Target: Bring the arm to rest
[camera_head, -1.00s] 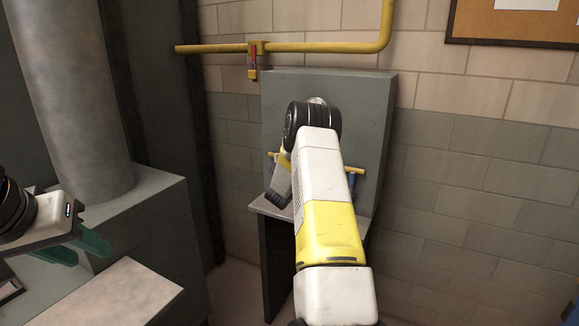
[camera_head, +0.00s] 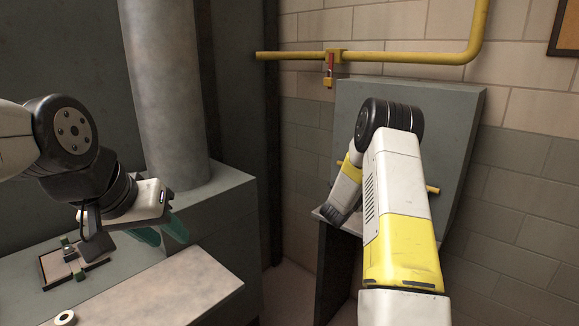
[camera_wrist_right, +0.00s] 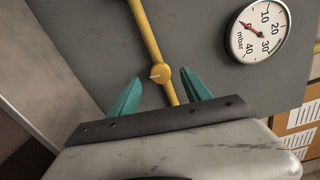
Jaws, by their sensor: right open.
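My right arm (camera_head: 400,200) reaches forward to a grey panel (camera_head: 445,130) on the wall; its gripper is hidden behind the arm in the head view. In the right wrist view my right gripper (camera_wrist_right: 160,90) is open, its teal fingers apart. A yellow bar (camera_wrist_right: 148,35) with a round boss shows beyond and between them; I cannot tell whether they touch it. My left gripper (camera_head: 160,233) is at the left, above a grey surface, with its teal fingers apart and nothing seen between them.
A round mbar gauge (camera_wrist_right: 260,28) is on the panel. A yellow pipe (camera_head: 400,57) with a red-handled valve (camera_head: 330,68) runs above it. A thick grey column (camera_head: 168,90) stands left. A small framed tray (camera_head: 75,262) and a white ring (camera_head: 65,318) lie at the lower left.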

